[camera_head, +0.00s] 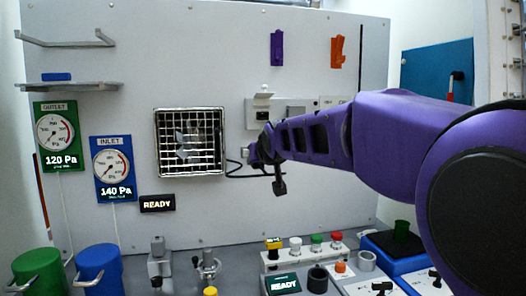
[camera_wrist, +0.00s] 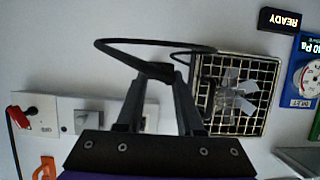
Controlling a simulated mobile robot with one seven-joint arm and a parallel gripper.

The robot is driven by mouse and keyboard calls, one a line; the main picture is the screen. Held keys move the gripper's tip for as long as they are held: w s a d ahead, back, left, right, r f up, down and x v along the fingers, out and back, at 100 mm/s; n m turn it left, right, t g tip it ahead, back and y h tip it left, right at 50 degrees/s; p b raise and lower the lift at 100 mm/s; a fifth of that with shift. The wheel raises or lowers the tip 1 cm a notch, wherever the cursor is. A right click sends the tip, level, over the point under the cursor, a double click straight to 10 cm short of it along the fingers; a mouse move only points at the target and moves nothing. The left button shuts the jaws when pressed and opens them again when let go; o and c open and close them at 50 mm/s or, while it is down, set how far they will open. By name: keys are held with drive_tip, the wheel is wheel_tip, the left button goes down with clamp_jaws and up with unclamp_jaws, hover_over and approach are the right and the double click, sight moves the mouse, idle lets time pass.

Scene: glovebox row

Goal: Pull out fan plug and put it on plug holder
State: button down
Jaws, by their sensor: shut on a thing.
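The fan (camera_head: 188,142) sits behind a square metal grille in the grey wall panel. It also shows in the wrist view (camera_wrist: 238,98). A black cable (camera_wrist: 115,45) loops from the fan to the black fan plug (camera_wrist: 158,70), which is between my fingertips. My gripper (camera_wrist: 160,78) is shut on the plug. In the head view my gripper (camera_head: 256,158) is close to the wall, just right of the fan, with the cable (camera_head: 240,175) running to it. My arm partly hides this area. I cannot tell whether the plug is clear of its socket or which fixture is the plug holder.
White wall plates (camera_head: 300,108) are above my gripper. A purple piece (camera_head: 277,48) and an orange piece (camera_head: 337,51) hang higher. Gauges (camera_head: 57,135) are on the left. A button box (camera_head: 296,256) and valves (camera_head: 207,265) stand on the bench below.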

drive_tip(key=shift+w+a+r+p, duration=0.15)
drive_tip(key=shift+w+p, duration=0.1)
drive_tip(key=shift+w, duration=0.3)
drive_tip(key=shift+w+a+f+p, duration=0.15)
drive_tip(key=shift+w+p, duration=0.15)
drive_tip(key=shift+w, duration=0.25)
drive_tip(key=shift+w+a+r+p, duration=0.15)
drive_tip(key=shift+w+p, duration=0.1)
drive_tip(key=shift+w, duration=0.3)
drive_tip(key=shift+w+a+p, duration=0.15)
drive_tip(key=shift+w+p, duration=0.1)
drive_tip(key=shift+w, duration=0.3)
drive_tip(key=shift+w+a+p, duration=0.15)
drive_tip(key=shift+w+p, duration=0.05)
drive_tip(key=shift+w, duration=0.4)
drive_tip(key=shift+b, duration=0.3)
drive_tip(key=shift+w+a+p, duration=0.2)
drive_tip(key=shift+w+p, duration=0.3)
drive_tip(key=shift+w, duration=0.15)
drive_tip(key=shift+w+a+p, duration=0.2)
drive_tip(key=shift+w+p, duration=0.3)
drive_tip(key=shift+w, duration=0.1)
drive_tip(key=shift+c, duration=2.3)
unclamp_jaws()
